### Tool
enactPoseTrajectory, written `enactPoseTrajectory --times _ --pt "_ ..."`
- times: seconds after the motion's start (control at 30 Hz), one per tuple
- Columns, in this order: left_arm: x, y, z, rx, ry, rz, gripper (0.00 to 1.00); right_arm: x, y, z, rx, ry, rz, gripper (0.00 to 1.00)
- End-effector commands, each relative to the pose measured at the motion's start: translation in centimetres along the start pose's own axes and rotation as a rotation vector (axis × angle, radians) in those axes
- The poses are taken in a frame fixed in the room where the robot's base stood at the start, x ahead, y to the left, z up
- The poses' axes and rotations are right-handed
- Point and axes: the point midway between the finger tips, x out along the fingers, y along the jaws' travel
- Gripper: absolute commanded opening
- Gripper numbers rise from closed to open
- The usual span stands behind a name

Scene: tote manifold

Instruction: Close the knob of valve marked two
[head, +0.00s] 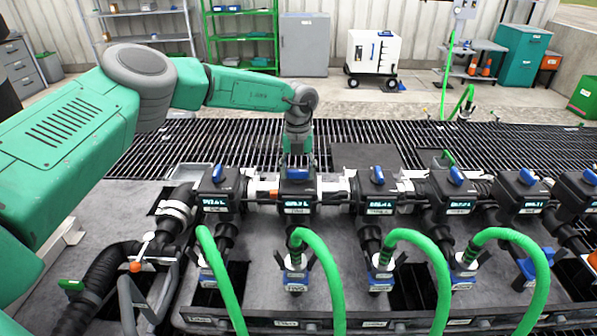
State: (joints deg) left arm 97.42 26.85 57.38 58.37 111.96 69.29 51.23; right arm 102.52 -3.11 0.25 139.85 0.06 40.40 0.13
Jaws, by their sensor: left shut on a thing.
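The manifold's black valve boxes stand in a row, each with a blue knob on top. The valve (298,190) second from the left has small labels on its front that look like they read two, but they are too small to be sure. Its blue knob (297,174) lies crosswise on top. My left gripper (297,165) points down from above and behind this valve and is shut on the knob; its fingertips are partly hidden. My right gripper is out of view.
Neighbouring valves with blue knobs stand close on the left (216,173) and right (377,175). Green hoses (322,270) arch up in front of the row. An orange-and-white lever (141,253) stands at the front left. Dark floor grating (400,140) lies open behind.

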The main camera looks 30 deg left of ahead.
Motion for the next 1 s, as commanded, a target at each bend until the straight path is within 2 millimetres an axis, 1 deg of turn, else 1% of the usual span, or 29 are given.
enactPoseTrajectory --times 0.17,0.37,1.0 --pt "0.07 -0.11 0.02 0.036 -0.002 -0.003 0.21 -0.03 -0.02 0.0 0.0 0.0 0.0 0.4" --pt "0.11 -0.02 0.06 0.142 -0.002 -0.001 0.21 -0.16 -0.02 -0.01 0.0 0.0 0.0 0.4" --pt "0.05 -0.1 0.03 0.733 -0.003 -0.002 0.21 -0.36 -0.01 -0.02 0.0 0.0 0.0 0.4"
